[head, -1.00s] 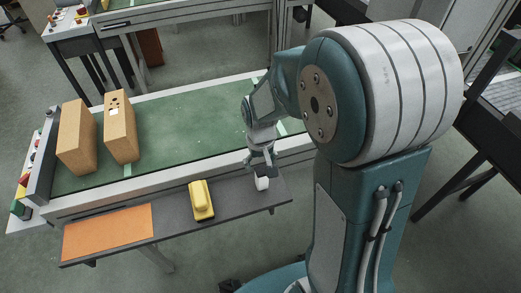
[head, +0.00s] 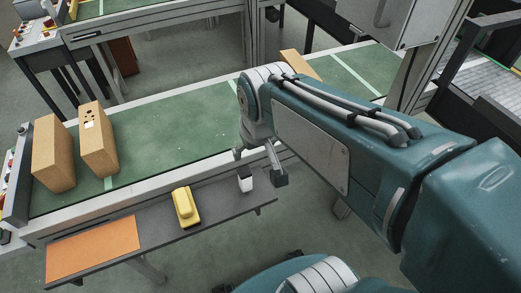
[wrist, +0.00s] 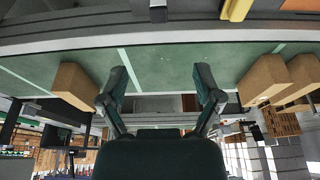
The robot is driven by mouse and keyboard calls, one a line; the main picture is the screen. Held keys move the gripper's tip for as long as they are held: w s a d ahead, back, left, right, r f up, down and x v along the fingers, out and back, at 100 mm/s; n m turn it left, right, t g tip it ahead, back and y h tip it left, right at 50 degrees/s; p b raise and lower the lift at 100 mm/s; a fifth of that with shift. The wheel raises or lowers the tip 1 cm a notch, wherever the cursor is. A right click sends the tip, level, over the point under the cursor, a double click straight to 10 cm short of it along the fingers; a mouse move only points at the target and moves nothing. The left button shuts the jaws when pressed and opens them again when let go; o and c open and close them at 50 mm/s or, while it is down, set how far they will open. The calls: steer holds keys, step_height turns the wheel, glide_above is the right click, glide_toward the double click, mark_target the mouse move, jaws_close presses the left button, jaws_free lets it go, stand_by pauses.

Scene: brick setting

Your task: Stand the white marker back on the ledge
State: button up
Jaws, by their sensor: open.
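The white marker (head: 246,183), a short white block with a dark top, stands upright near the right end of the dark grey ledge (head: 222,205). It also shows at the top edge of the wrist view (wrist: 158,10), partly cut off. My gripper (head: 260,166) is open, its two fingers spread apart, beside and above the marker in the head view. In the wrist view my gripper (wrist: 161,98) has nothing between its fingers, and the marker lies well beyond them. The fingers do not appear to touch it.
A yellow eraser-like block (head: 186,207) and an orange sheet (head: 92,249) lie along the ledge to the left. Behind the ledge runs a green conveyor (head: 165,145) with two cardboard boxes (head: 55,153) (head: 98,140) at left and another (head: 299,65) at the far right.

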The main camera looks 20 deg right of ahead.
steer(key=s+r+t, duration=0.2)
steer(key=s, duration=0.4)
steer(key=shift+r, duration=0.25)
steer(key=shift+w, duration=0.1)
stand_by(0.9)
